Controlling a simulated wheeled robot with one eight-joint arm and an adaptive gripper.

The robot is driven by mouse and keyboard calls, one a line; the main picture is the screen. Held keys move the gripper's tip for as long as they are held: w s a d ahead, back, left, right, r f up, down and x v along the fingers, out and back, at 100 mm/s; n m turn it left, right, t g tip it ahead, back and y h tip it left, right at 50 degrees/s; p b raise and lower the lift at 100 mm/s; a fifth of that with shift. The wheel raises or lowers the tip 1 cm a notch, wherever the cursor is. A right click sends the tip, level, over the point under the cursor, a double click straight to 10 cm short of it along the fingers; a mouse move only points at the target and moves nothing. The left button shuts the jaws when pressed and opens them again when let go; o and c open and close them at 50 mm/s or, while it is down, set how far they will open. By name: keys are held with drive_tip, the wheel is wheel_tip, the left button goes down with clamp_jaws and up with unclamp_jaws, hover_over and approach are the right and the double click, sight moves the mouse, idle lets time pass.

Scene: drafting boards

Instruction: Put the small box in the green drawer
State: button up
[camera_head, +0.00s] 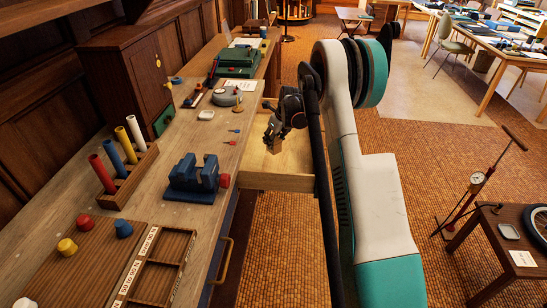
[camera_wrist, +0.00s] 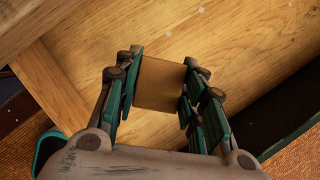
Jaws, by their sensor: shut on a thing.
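The small box (camera_wrist: 158,83) is a plain brown block, held between the green-padded fingers of my gripper (camera_wrist: 160,68) in the wrist view. In the head view my gripper (camera_head: 273,132) points down over an open, pale wooden drawer (camera_head: 255,165) that sticks out from the bench. The drawer's bare wooden floor also shows in the wrist view (camera_wrist: 225,35), beneath the box. I cannot tell whether the box touches that floor. The outer front of this drawer is hidden, so its colour does not show. A small green panel (camera_head: 163,119) is on the wooden cabinet.
The bench (camera_head: 150,190) holds a blue vise (camera_head: 194,180), a rack of coloured tubes (camera_head: 128,175), a tape roll (camera_head: 227,96) and a green case (camera_head: 238,62). My arm covers the drawer's right side.

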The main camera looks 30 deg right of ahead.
sight(278, 144)
drive_tip(key=shift+f+b, duration=1.05)
drive_tip(key=shift+f, duration=2.75)
drive_tip(key=shift+f, duration=0.15)
drive_tip(key=o, duration=1.2)
drive_tip(key=shift+c, duration=0.2)
drive_tip(key=p+v, duration=0.3)
drive_tip(key=v, duration=0.9)
drive_tip(key=shift+p, duration=0.35)
drive_tip(key=shift+r, duration=0.25)
